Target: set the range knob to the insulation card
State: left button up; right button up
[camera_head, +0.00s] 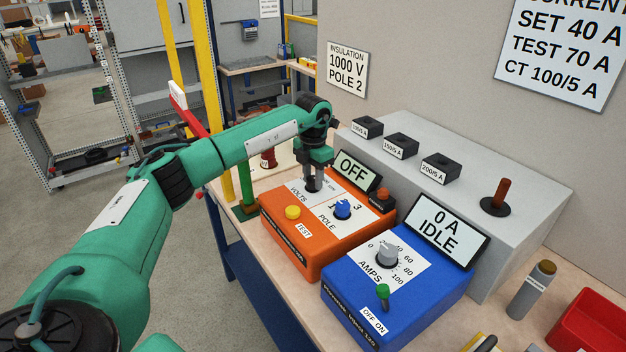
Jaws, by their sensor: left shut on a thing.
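The insulation card (347,69) on the wall reads "INSULATION 1000 V POLE 2". The orange tester (290,240) stands on the bench, and its display (356,171) reads "OFF". Its range knob, on the plate marked VOLTS (299,194), is mostly hidden by my left gripper (313,182). That gripper points down and is shut on the range knob; the knob's setting cannot be read. The blue pole knob (342,208) and a yellow TEST button (292,212) are beside it. My right gripper is out of view.
A blue box (395,310) with a grey AMPS knob (387,252) and "0 A IDLE" display (447,231) stands to the right. Behind is a grey housing (540,205) with black blocks and a brown lever (500,195). A red bin (595,325) is at lower right.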

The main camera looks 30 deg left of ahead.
aim_at(313, 178)
pick_arm(q)
jog(key=shift+m+b, duration=0.45)
jog(key=shift+m, duration=1.75)
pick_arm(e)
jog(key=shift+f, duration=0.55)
pick_arm(q)
jog(key=o, duration=1)
jog(key=shift+c, duration=0.2)
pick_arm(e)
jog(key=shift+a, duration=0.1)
pick_arm(q)
notch_tip(313, 178, up, 14)
jog(key=b, duration=0.2)
jog(key=shift+b, duration=0.3)
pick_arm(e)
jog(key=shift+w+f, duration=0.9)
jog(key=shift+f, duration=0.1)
pick_arm(q)
jog(key=shift+f, duration=0.1)
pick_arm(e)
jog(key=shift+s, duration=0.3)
